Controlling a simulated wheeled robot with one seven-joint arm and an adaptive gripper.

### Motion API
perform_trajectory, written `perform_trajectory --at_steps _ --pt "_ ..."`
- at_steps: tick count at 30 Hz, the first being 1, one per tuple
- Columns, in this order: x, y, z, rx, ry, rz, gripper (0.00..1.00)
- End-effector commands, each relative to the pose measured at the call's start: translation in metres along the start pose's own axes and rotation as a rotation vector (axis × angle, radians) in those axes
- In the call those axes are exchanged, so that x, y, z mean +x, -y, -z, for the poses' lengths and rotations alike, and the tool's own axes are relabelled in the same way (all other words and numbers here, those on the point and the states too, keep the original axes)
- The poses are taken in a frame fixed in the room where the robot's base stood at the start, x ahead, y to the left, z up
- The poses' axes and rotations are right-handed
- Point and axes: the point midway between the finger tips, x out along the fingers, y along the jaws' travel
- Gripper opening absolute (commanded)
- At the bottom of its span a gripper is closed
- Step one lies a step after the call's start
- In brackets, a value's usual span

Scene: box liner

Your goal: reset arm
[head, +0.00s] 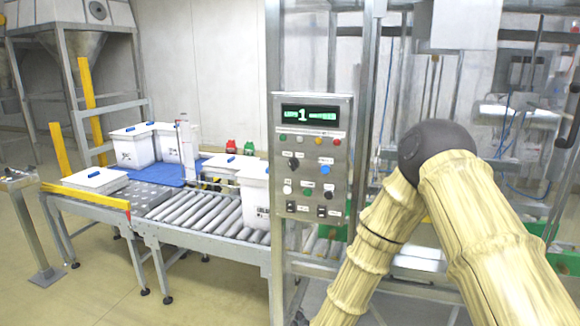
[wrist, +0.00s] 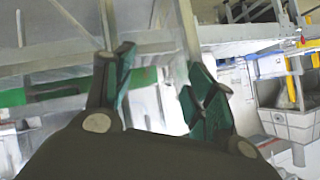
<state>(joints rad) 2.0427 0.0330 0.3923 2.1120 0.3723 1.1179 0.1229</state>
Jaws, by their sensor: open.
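My arm shows at the right of the head view as two bamboo-textured links meeting at a dark joint. My gripper is outside the head view. In the wrist view my gripper (wrist: 163,100) is open, its two green-padded fingers spread apart with nothing between them. Beyond the fingers the wrist view shows grey metal framework and a green bar (wrist: 60,92), apart from the fingers.
A control panel (head: 312,160) on a steel post stands left of my arm. A roller conveyor (head: 205,212) with white lidded boxes (head: 131,148) runs to the left. A yellow rail (head: 85,196) edges it.

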Motion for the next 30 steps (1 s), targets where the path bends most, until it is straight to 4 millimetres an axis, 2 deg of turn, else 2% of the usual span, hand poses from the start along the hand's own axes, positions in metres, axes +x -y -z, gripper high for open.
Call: perform_trajectory --at_steps 1,8,14,18,24,27,30 --pt "-0.004 -0.024 -0.022 -0.033 0.051 -0.019 0.55" --pt "-0.036 -0.121 -0.106 -0.172 0.283 -0.087 0.55" --pt "-0.085 -0.204 -0.17 -0.277 0.498 -0.147 0.55" --pt "-0.131 -0.259 -0.208 -0.342 0.654 -0.188 0.55" --pt "-0.198 -0.32 -0.245 -0.411 0.851 -0.236 0.55" --pt "-0.22 -0.338 -0.254 -0.429 0.914 -0.25 0.55" --pt "-0.234 -0.347 -0.258 -0.44 0.95 -0.258 0.55"
